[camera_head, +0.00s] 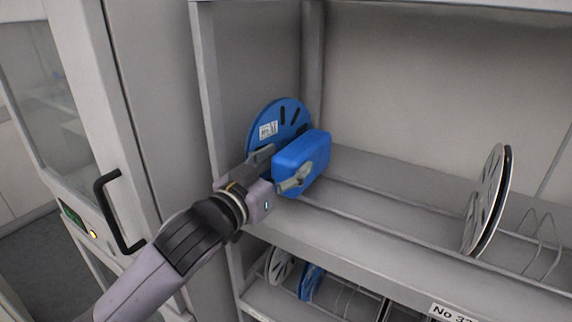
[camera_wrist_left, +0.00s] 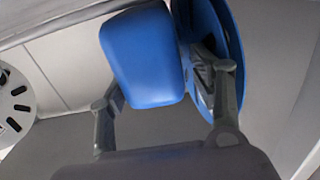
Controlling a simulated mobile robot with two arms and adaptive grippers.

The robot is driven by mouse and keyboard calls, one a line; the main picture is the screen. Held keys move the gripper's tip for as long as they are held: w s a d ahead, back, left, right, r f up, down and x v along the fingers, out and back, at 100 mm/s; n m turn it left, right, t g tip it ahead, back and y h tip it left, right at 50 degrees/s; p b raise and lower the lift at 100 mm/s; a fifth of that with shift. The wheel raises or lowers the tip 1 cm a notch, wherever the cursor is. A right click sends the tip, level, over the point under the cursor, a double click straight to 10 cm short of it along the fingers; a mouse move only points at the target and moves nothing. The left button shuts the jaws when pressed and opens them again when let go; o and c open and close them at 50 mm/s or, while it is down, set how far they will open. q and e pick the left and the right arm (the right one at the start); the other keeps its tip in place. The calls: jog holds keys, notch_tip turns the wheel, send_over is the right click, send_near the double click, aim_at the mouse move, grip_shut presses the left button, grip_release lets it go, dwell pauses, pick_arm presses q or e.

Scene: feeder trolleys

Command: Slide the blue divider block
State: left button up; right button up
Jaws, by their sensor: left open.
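The blue divider block (camera_head: 303,158) stands on the upper shelf at its left end, just right of a blue reel (camera_head: 283,122) with a white label. My left gripper (camera_head: 277,168) is open at the block's front. One finger is on the reel side and the other on the block's right side. In the left wrist view the block (camera_wrist_left: 145,58) shows between the two spread fingers (camera_wrist_left: 160,95), with the blue reel (camera_wrist_left: 222,50) behind one finger. I cannot tell whether the fingers touch the block. My right gripper is not in view.
The shelf (camera_head: 365,182) is clear between the block and a pair of grey and black reels (camera_head: 487,200) beside a wire rack (camera_head: 540,248). A side panel (camera_head: 255,70) bounds the left. More reels (camera_head: 311,281) sit on the lower shelf. A cabinet door with a black handle (camera_head: 115,210) is at left.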

pick_arm(q)
jog(key=v, duration=0.7)
jog(key=shift+a, duration=0.45)
jog(key=shift+s+d, duration=0.15)
jog(key=shift+s, duration=0.25)
